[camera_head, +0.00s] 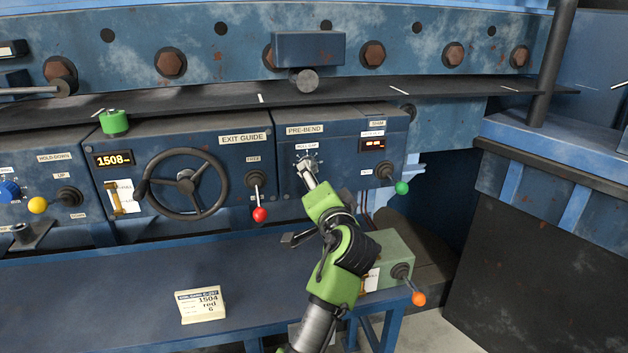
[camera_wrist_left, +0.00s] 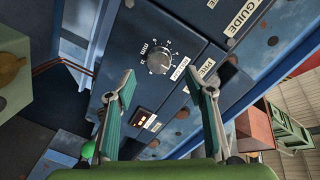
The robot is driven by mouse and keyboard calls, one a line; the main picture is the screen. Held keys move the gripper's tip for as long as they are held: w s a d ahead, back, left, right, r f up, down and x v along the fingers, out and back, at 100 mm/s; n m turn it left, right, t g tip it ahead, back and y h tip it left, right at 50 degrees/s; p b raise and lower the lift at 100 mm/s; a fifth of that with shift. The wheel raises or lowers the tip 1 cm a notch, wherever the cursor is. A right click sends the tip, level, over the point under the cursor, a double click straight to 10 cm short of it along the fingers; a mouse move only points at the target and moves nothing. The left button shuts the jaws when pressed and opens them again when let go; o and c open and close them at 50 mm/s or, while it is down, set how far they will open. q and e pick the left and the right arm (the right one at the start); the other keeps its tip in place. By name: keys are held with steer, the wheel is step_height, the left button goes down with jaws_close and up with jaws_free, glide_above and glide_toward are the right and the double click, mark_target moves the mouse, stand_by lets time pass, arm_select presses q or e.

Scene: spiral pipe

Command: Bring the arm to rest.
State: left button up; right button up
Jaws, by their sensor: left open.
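My left arm (camera_head: 345,250), green with black joints, reaches up from the bottom of the head view to the pre-bend panel (camera_head: 290,190). Its gripper (camera_head: 306,170) is at the front of that panel, just below a round dial knob (camera_head: 308,158). In the left wrist view the gripper (camera_wrist_left: 159,75) is open, with its two teal-padded fingers apart and nothing between the pads. The silver knob (camera_wrist_left: 160,62) shows just past the fingertips, between them in the picture. The gap to the knob is hard to judge. My right gripper is in neither view.
Beside the arm are a red-ball lever (camera_head: 260,214), a green-ball lever (camera_head: 401,188) and a black handwheel (camera_head: 185,183). A green box (camera_head: 393,253) with an orange-ball lever (camera_head: 418,298) is right of the forearm. A card (camera_head: 201,305) stands on the blue bench (camera_head: 120,300), otherwise mostly clear.

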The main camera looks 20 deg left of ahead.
arm_select(q)
steer(key=s+a+f+n+g+h, duration=0.1)
steer(key=s+a+f+g+h, duration=0.15)
steer(key=s+f, duration=0.85)
steer(key=s+a+f+n+g+h, duration=0.2)
steer(key=s+f+g, duration=0.35)
steer(key=f, duration=0.95)
steer(key=s+d+f+g+h, duration=0.1)
steer(key=s+f, duration=0.2)
steer(key=s, duration=0.6)
steer(key=s+d+f+g+h, duration=0.1)
steer(key=s+f+h, duration=0.15)
steer(key=s, duration=0.65)
steer(key=s+d+f+g+h, duration=0.15)
steer(key=s+f, duration=0.25)
steer(key=s, duration=0.5)
step_height(320, 180, down, 31)
steer(key=s+g+b, duration=0.2)
steer(key=s+b, duration=0.1)
steer(key=b, duration=0.2)
steer(key=s+a+f+b, duration=0.1)
steer(key=s+f+b, duration=0.1)
steer(key=s+f, duration=0.6)
steer(key=s+a+f+y+b, duration=0.1)
steer(key=s+a+f+b, duration=0.1)
steer(key=s+f, duration=0.7)
step_height(320, 180, down, 4)
steer(key=shift+r+g+b, duration=0.15)
steer(key=shift+g+b, duration=0.15)
steer(key=shift+g, duration=0.05)
